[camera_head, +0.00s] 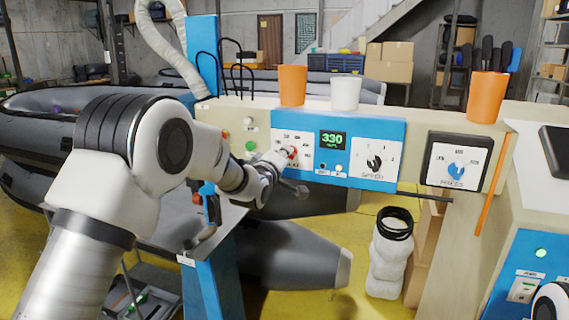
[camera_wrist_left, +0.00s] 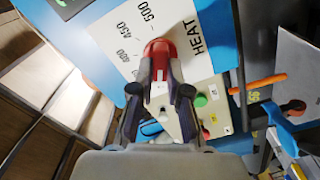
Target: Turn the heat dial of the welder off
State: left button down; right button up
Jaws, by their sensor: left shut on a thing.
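The welder's blue control panel (camera_head: 314,116) stands ahead, with a lit green display (camera_head: 333,140) reading 330. The red heat dial (camera_head: 292,152) sits on the white plate left of the display, partly hidden by my left gripper (camera_head: 280,160). In the left wrist view the red heat dial (camera_wrist_left: 158,48) is beside the HEAT lettering, with 400, 450 and 500 marks showing. My left gripper (camera_wrist_left: 161,80) is shut on it, a finger on each side. The dial's exact setting is hidden. My right gripper is not seen.
A black speed dial (camera_head: 374,163) and a blue press dial (camera_head: 456,170) are to the right. Orange cups (camera_head: 293,86) (camera_head: 487,97) and a white cup (camera_head: 345,92) stand on top. A green button (camera_head: 251,146) is left. A grey inflatable boat (camera_head: 40,125) lies behind my left arm.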

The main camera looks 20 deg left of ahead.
pick_arm(q)
jog(key=shift+f+n+b, duration=0.25)
jog(key=shift+n+b, duration=0.5)
jog(key=shift+n, duration=1.2)
jog(key=shift+f+n+b, duration=0.2)
jog(key=shift+n+b, duration=0.55)
jog(key=shift+n, duration=1.2)
jog(key=c, duration=1.1)
grip_release()
jog(key=shift+c, duration=0.2)
jog(key=shift+r, duration=0.1)
jog(key=shift+s, duration=0.1)
jog(key=s, duration=1.1)
jog(key=shift+s+a, duration=0.25)
jog(key=shift+s, duration=0.15)
